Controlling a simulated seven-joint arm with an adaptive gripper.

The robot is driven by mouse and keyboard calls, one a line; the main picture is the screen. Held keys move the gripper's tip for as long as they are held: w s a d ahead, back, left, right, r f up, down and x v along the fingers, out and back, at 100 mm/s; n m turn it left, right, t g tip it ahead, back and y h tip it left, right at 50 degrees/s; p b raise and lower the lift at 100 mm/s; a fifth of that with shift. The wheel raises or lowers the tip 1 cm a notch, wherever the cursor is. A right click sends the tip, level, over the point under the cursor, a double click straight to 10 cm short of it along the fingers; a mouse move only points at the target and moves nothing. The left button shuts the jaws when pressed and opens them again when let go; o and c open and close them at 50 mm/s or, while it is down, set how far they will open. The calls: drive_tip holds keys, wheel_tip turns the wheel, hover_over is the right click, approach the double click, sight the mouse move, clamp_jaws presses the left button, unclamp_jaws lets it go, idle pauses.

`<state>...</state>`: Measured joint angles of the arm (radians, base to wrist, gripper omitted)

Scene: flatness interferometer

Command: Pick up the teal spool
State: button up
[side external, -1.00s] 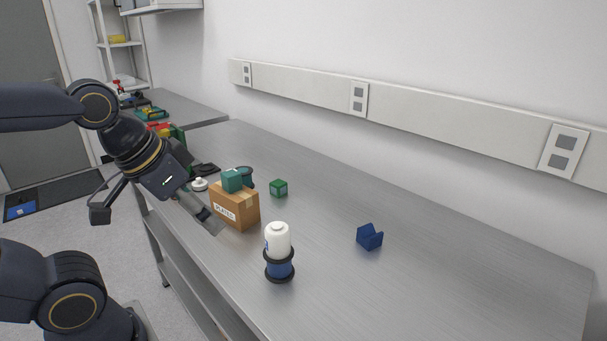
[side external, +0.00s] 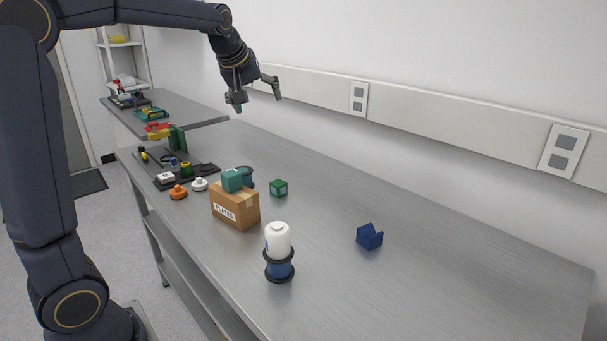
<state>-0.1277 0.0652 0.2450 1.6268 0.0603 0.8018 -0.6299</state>
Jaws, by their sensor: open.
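A dark spool with a bluish-teal tone (side external: 247,177) stands on the bench behind the cardboard box (side external: 234,210). The box and a teal block (side external: 232,181) on top of it hide much of the spool, so its exact colour is hard to tell. My gripper (side external: 258,101) is open, high above the far part of the bench near the wall. It is well above and behind the spool, apart from it. A small greenish patch shows at its left fingertip; I cannot tell what it is.
A white bottle (side external: 277,240) stands on a blue spool (side external: 279,269) in front. A green cube (side external: 279,188) and a navy notched block (side external: 369,237) lie to the right. White (side external: 199,184) and orange (side external: 178,192) knobs sit left.

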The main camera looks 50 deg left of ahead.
drive_tip(key=w+a+f+n+y, duration=0.1)
drive_tip(key=w+a+f, duration=0.3)
drive_tip(key=a, duration=0.2)
drive_tip(key=n+g+y, duration=0.1)
drive_tip(key=g, duration=0.3)
hover_over(243, 172)
drive_tip(key=s+d, duration=0.2)
drive_tip(key=d, duration=0.4)
wheel_tip(243, 172, down, 16)
drive_tip(key=x, duration=0.9)
drive_tip(key=shift+s+a+f, duration=0.1)
drive_tip(key=shift+s+f, duration=0.05)
drive_tip(key=shift+s, duration=0.05)
drive_tip(key=x, duration=0.6)
drive_tip(key=shift+s+a, duration=0.1)
drive_tip(key=shift+s, duration=0.05)
drive_tip(key=c, duration=1.2)
